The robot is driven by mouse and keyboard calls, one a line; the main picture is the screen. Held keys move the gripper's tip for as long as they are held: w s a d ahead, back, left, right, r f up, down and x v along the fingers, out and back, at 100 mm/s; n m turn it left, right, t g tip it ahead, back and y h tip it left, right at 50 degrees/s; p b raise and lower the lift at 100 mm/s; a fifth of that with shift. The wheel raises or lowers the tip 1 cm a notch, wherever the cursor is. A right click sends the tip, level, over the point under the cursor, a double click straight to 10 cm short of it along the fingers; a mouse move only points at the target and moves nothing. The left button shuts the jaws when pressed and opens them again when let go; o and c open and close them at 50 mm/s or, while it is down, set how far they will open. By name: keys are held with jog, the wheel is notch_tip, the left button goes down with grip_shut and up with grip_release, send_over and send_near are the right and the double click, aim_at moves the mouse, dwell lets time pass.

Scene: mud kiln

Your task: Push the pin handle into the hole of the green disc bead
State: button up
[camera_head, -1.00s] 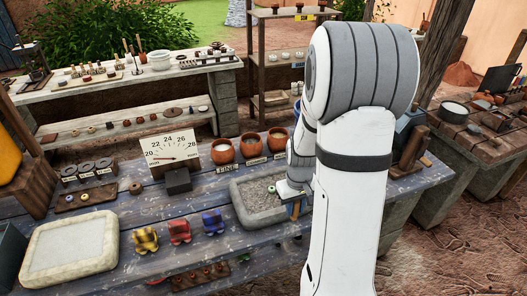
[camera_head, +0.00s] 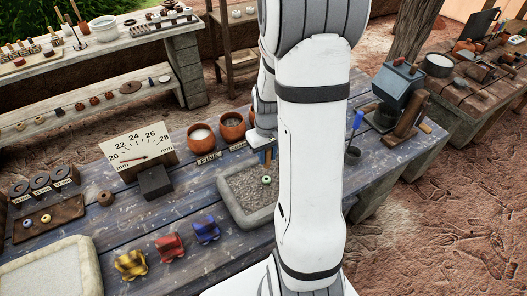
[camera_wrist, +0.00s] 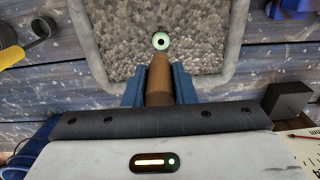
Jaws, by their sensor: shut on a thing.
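The green disc bead (camera_head: 266,180) lies on grey gravel in the stone-rimmed tray (camera_head: 228,199). In the wrist view the bead (camera_wrist: 161,41) is pale green with a dark hole facing the camera. My gripper (camera_wrist: 159,88) has blue fingers shut on the brown wooden pin handle (camera_wrist: 159,75). The handle's far end points toward the bead and appears just below it in the picture; contact cannot be judged. In the head view my gripper (camera_head: 265,156) is over the back part of the tray, behind the bead. The pin's tip is not clear.
Terracotta pots (camera_head: 201,136) stand behind the tray. A dial gauge (camera_head: 140,146) and dark block (camera_head: 155,182) are to its left. Yellow, red and blue small figures (camera_head: 170,246) stand in front left. A blue-handled tool in a cup (camera_head: 354,153) is to the right, beyond my arm.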

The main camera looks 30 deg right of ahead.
aim_at(267, 164)
jog(key=shift+a+f+b, duration=0.1)
jog(key=shift+f+b, duration=1.2)
jog(key=shift+f, duration=0.75)
jog(key=shift+s, duration=0.15)
jog(key=shift+f+b, duration=1.1)
jog(key=shift+f, duration=0.05)
dwell(0.7)
